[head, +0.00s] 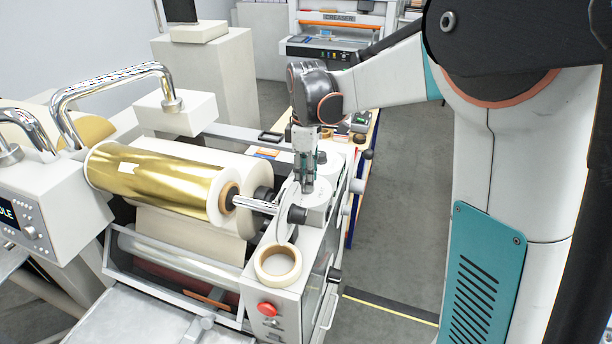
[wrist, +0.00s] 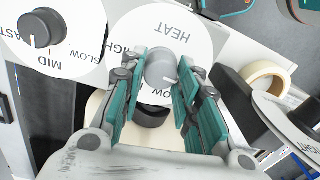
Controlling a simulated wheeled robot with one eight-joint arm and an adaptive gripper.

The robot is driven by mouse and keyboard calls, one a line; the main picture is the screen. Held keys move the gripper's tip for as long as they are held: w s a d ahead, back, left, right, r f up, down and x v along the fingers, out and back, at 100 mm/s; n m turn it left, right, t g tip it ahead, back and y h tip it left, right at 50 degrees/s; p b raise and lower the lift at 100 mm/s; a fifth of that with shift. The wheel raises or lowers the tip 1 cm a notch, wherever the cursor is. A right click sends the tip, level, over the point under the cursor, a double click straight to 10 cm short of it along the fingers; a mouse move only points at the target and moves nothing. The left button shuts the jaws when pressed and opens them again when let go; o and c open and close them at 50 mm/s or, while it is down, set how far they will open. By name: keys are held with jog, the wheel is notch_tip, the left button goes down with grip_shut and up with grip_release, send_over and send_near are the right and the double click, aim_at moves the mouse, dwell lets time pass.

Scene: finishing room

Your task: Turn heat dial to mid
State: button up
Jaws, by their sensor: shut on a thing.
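The heat dial is a white disc (wrist: 172,22) lettered HEAT, upside down in the wrist view, with a grey knob (wrist: 160,67) at its middle. A small pale mark on the knob seems to point to the lower right. The mid label is hidden behind my fingers. My gripper (wrist: 163,80) is shut on the knob with its teal-padded fingers on either side. In the head view my gripper (head: 308,186) points down onto the white dial disc (head: 316,203) on the machine's end housing.
A second dial (wrist: 75,62) marked FAST, MID and SLOW lies close by, with a dark knob (wrist: 42,28). A tape roll (head: 278,265), a red button (head: 267,309) and a gold foil roll (head: 160,183) are near. Floor right of the machine is clear.

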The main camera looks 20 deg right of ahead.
jog(key=m+b, duration=0.2)
jog(key=m, duration=0.3)
jog(key=shift+f+m, duration=0.1)
jog(key=shift+m, duration=0.2)
jog(key=m+b, duration=0.2)
jog(key=m, duration=0.4)
jog(key=shift+d, duration=0.1)
jog(key=m+b, duration=0.1)
jog(key=m, duration=0.4)
jog(key=shift+m+t, duration=0.3)
jog(key=m+b, duration=0.1)
jog(key=m, duration=0.4)
jog(key=shift+s+m, duration=0.1)
jog(key=shift+m, duration=0.3)
jog(key=o, duration=1.1)
jog(key=shift+c, duration=0.2)
